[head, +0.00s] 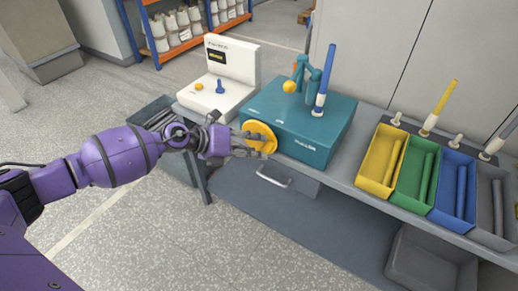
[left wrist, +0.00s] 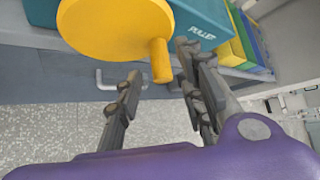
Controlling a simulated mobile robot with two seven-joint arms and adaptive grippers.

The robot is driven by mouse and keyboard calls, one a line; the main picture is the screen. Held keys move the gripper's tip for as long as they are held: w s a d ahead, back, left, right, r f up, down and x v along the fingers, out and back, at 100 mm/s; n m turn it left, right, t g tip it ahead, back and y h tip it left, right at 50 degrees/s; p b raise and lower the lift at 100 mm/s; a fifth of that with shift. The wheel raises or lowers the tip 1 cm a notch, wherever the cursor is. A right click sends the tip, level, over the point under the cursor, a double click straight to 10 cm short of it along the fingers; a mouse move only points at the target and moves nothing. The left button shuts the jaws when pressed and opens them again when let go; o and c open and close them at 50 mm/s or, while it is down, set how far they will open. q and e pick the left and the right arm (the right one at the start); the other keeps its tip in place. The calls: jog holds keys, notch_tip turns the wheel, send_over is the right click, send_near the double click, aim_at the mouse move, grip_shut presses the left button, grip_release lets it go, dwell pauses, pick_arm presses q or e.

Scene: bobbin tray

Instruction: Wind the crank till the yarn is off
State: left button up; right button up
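The teal winder box (head: 300,125) stands on the bench with a yellow crank disc (head: 261,132) on its front left. An upright blue bobbin with a white band (head: 321,92) stands on top, beside a teal arm with an orange knob (head: 289,86). My left gripper (head: 247,147) is at the crank. In the left wrist view, the disc (left wrist: 112,28) and its peg handle (left wrist: 160,62) show close up. The fingers (left wrist: 160,68) are apart, with the peg between their tips; a gap shows on the left side. Contact on the right is unclear. My right gripper is not in view.
A white device (head: 222,80) stands left of the winder. Yellow (head: 366,180), green, blue and grey trays with rods line the bench to the right, with pegs behind them. A drawer handle (head: 272,179) sits below the winder. A grey bin (head: 425,262) is under the bench.

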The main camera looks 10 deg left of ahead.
pick_arm(q)
jog(key=v, duration=0.9)
jog(key=shift+a, duration=0.1)
